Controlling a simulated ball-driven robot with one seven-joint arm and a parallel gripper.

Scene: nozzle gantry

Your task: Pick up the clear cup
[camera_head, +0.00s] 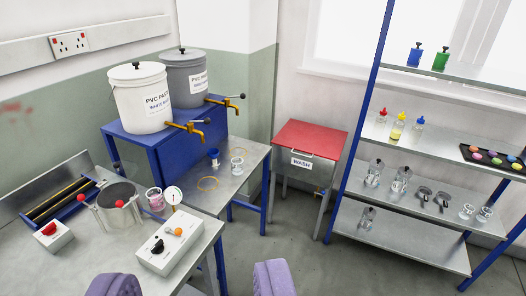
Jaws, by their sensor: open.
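A clear cup (237,164) stands on the low metal bench under the taps, just right of a small blue cup (213,157). Two more clear cups (467,211) stand at the right end of a shelf on the rack. A clear cup with pink contents (155,199) stands on the near table beside a gauge. My gripper (192,281) shows as two purple fingertips at the bottom edge, wide apart with nothing between them. It is well short of all the cups.
A white bucket (141,100) and a grey bucket (186,78) with brass taps stand on a blue stand above the bench. A red-topped wash bin (311,138) stands beyond. Floor before the rack is clear.

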